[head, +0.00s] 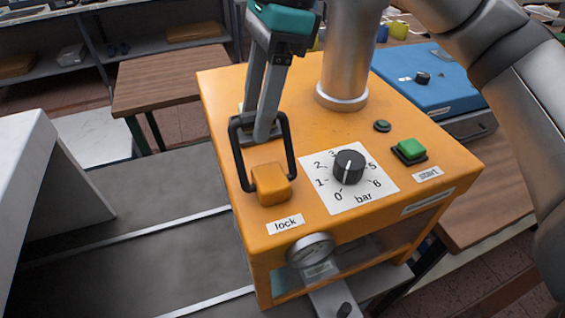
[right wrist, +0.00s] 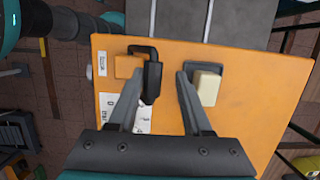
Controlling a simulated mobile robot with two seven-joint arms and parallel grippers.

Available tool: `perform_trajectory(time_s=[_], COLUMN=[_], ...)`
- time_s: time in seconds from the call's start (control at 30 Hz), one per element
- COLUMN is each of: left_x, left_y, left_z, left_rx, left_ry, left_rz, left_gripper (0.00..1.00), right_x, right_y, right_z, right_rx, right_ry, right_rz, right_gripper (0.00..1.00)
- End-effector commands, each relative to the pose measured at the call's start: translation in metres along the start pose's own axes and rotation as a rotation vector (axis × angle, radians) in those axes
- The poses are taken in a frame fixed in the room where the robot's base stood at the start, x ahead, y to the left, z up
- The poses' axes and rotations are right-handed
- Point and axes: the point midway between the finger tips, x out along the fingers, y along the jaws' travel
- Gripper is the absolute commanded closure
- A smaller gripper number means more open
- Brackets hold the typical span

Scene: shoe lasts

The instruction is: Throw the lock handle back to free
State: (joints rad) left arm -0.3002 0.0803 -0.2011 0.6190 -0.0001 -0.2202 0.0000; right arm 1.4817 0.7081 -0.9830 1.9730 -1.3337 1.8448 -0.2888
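The lock handle (head: 291,150) is a black loop on an orange block (head: 272,186) at the left of the orange machine's top, just behind the "lock" label (head: 285,224). In the right wrist view, the handle's thick black bar (right wrist: 152,83) shows between my right gripper's fingers (right wrist: 161,80). The fingers are apart, so the gripper is open. In the head view my right gripper (head: 262,135) reaches down from above at the far end of the loop. Contact cannot be told. A cream block (right wrist: 208,87) sits beside one finger. No "free" label is visible. My left gripper is not in view.
A blue case (head: 430,75) stands behind right. A wooden table (head: 165,78) stands at the back left.

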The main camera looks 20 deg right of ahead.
Motion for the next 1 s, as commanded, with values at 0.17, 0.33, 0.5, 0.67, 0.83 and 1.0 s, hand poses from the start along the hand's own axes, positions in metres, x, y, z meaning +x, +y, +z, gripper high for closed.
perform_trajectory(time_s=[0.17, 0.33, 0.5, 0.67, 0.83, 1.0], left_x=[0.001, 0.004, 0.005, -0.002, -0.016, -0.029], left_y=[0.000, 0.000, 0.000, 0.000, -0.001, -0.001], left_z=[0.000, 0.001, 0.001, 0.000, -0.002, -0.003], left_rx=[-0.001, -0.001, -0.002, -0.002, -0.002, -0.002], left_ry=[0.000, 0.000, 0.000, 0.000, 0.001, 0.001], left_rz=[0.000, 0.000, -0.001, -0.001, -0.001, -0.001], left_gripper=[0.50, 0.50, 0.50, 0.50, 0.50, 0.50], right_x=[0.000, 0.001, 0.000, -0.010, -0.032, -0.052], right_y=[0.000, 0.005, 0.009, 0.009, 0.009, 0.009], right_z=[0.000, 0.000, 0.000, 0.000, 0.001, 0.001], right_rx=[0.001, 0.001, 0.001, 0.001, 0.002, 0.002], right_ry=[0.000, 0.000, 0.001, 0.000, -0.001, 0.000], right_rz=[-0.001, -0.002, -0.001, -0.001, -0.002, -0.001], right_gripper=[0.53, 0.53, 0.53, 0.53, 0.53, 0.53])
